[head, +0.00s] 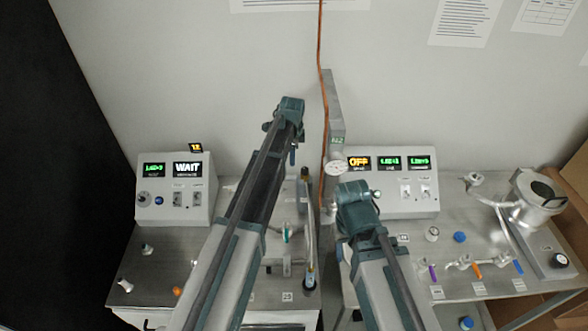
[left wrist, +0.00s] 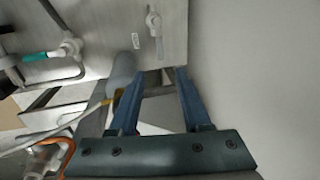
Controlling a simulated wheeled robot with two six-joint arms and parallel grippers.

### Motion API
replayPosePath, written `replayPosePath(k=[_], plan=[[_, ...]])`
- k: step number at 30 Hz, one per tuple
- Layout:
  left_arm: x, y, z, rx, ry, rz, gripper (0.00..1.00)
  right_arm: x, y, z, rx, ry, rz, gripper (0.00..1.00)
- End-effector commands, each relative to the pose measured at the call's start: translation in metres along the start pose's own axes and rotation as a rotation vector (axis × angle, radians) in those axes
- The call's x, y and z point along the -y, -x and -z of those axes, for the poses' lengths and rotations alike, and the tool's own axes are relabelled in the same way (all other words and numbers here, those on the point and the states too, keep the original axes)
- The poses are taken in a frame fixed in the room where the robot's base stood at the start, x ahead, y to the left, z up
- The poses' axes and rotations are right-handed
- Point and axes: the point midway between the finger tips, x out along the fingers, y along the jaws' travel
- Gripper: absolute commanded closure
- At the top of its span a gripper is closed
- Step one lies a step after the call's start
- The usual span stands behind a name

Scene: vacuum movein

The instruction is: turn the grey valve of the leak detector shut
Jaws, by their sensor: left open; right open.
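A pale grey lever valve (left wrist: 154,24) sits on a metal panel at the top of the left wrist view, beside a small label. I cannot pick this valve out clearly in the head view. My left gripper (left wrist: 159,74) is open and empty, its two blue fingers pointing toward the panel, apart from the valve. In the head view my left gripper (head: 292,157) hangs over the back of the left bench, mostly hidden by its arm. My right gripper (head: 340,251) is open near the gap between the benches, largely hidden by its wrist.
A control box (head: 177,190) reading WAIT stands on the left bench. A teal-handled valve (left wrist: 35,57) is left of the grey one. A second control box (head: 392,182) reading OFF stands on the right bench. An orange cable (head: 320,90) runs down the wall.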

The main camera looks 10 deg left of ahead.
Motion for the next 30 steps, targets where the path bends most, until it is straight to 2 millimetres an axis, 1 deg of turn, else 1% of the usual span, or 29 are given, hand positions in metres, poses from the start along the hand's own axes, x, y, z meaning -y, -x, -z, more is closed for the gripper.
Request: replayPosePath(k=[8,14,20,30], plan=[[0.0,-0.003,0.0,0.0,-0.002,0.0,0.52,0.0,-0.003,0.0,0.0,0.0,0.0,0.5],[0.0,-0.015,0.0,0.0,-0.001,0.0,0.52,0.002,-0.015,0.001,0.0,0.0,0.0,0.5],[-0.001,-0.039,0.0,0.0,-0.001,0.0,0.52,0.004,-0.038,0.002,-0.001,0.001,0.0,0.5],[-0.001,-0.088,0.0,0.0,0.0,0.0,0.52,0.008,-0.086,0.005,-0.001,0.011,-0.003,0.5]])
